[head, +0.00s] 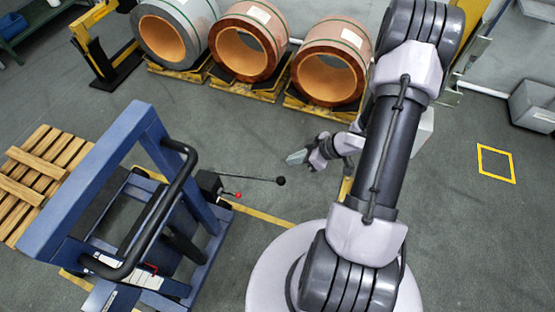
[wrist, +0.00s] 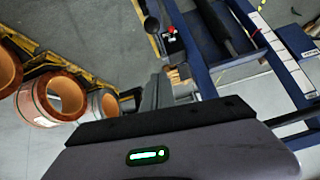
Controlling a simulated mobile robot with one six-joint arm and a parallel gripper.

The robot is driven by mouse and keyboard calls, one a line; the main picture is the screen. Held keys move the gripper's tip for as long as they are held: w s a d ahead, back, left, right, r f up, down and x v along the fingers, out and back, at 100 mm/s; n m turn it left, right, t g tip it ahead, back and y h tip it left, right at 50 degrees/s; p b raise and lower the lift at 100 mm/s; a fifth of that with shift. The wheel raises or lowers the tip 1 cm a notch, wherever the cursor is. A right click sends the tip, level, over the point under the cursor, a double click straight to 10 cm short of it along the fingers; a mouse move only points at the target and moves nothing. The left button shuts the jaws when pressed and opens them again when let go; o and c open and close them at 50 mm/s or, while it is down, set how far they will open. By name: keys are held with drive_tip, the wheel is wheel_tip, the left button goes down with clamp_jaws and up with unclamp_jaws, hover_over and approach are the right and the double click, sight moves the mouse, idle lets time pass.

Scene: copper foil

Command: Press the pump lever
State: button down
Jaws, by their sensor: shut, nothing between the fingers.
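The pump lever (head: 255,178) is a thin rod with a black ball knob at its free end. It sticks out to the right, roughly level, from a dark pump block (head: 208,184) on the blue lift frame. A small red knob (head: 238,195) sits beside the rod's base. My gripper (head: 291,158) is shut and empty, just beyond and slightly right of the ball in the head view, apart from it. In the wrist view the black ball (wrist: 151,24) shows near the top, ahead of the grey gripper fingers (wrist: 155,92). The red knob (wrist: 171,29) shows right of it.
The blue lift frame (head: 90,190) with a black handle stands at left, by a wooden pallet (head: 50,165). Copper coils (head: 330,62) on yellow-edged stands line the back. A yellow floor square (head: 496,164) lies at right. Floor around the lever's ball is clear.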

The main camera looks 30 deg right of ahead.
drive_tip(key=b, duration=0.5)
hover_over(281, 178)
drive_tip(key=w, duration=0.2)
wheel_tip(281, 178, down, 8)
drive_tip(key=s+f, duration=0.1)
drive_tip(key=f+b, duration=0.1)
drive_tip(key=shift+s+f, duration=0.3)
drive_tip(key=shift+s, duration=0.1)
drive_tip(key=shift+s+f, duration=0.1)
drive_tip(key=shift+f, duration=0.05)
